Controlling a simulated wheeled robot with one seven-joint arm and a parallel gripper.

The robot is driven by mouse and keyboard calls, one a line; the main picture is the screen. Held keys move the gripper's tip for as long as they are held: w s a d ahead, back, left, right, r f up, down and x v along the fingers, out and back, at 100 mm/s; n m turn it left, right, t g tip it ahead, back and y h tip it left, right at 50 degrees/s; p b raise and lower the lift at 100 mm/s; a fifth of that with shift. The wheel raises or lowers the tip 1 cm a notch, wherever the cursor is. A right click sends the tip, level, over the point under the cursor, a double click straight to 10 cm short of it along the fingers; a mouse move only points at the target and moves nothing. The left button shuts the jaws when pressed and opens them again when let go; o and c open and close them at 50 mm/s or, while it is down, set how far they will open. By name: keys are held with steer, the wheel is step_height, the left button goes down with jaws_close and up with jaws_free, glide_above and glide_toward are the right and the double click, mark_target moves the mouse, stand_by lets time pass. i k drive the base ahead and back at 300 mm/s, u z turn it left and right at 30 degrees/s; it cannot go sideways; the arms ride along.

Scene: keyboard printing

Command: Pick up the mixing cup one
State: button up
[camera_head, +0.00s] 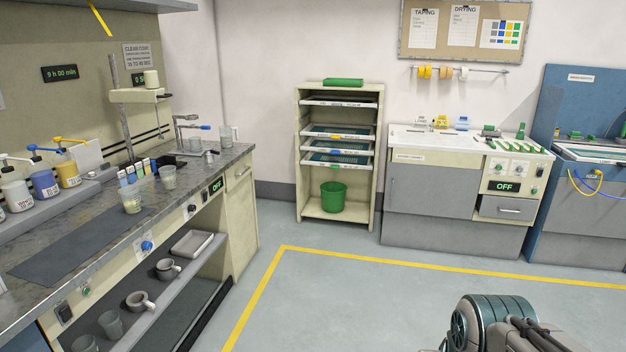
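Two translucent cups stand upright on the left counter. The nearer cup (131,204) stands at the edge of a dark mat, and the other cup (168,178) stands a little behind and to its right. Both look to have pale contents. I cannot read a label that tells which one is mixing cup one. More grey cups (110,325) stand on the shelf below, beside two handled mugs (140,301). Only a part of my arm shows at the bottom right, far from the cups. My gripper's fingers are not visible.
The counter (60,215) also holds pump bottles (45,185), small coloured bottles (135,172), a mixer stand (122,110) and a sink tap. A rack (300,160) with a green bucket (333,196) stands at the back. The floor (330,300) before the counter is clear.

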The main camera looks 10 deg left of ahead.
mark_target(167, 173)
steer(key=u, duration=0.25)
steer(key=i, duration=1.65)
steer(key=u, duration=0.95)
steer(key=i, duration=1.95)
steer(key=u, duration=0.6)
